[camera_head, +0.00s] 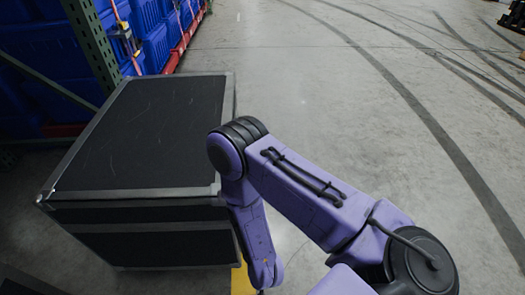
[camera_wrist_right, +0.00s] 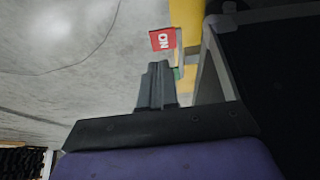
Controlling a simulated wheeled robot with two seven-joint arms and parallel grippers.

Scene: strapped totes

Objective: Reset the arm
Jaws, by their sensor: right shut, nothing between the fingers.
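My right arm, purple with black joints, reaches in from the lower right in the head view and bends down beside the black case (camera_head: 140,135). Its gripper is hidden in the head view. In the right wrist view my right gripper (camera_wrist_right: 157,82) shows as dark grey fingers that are together with nothing between them. The fingers point over the grey floor, near the case's metal edge. My left arm and left gripper are not in either view.
Blue totes (camera_head: 155,45) with straps stand on a green rack (camera_head: 92,40) behind the case. A red sign (camera_wrist_right: 162,39) and a yellow part (camera_wrist_right: 187,25) show beyond my fingers. The concrete floor (camera_head: 310,80) is clear at the centre and right.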

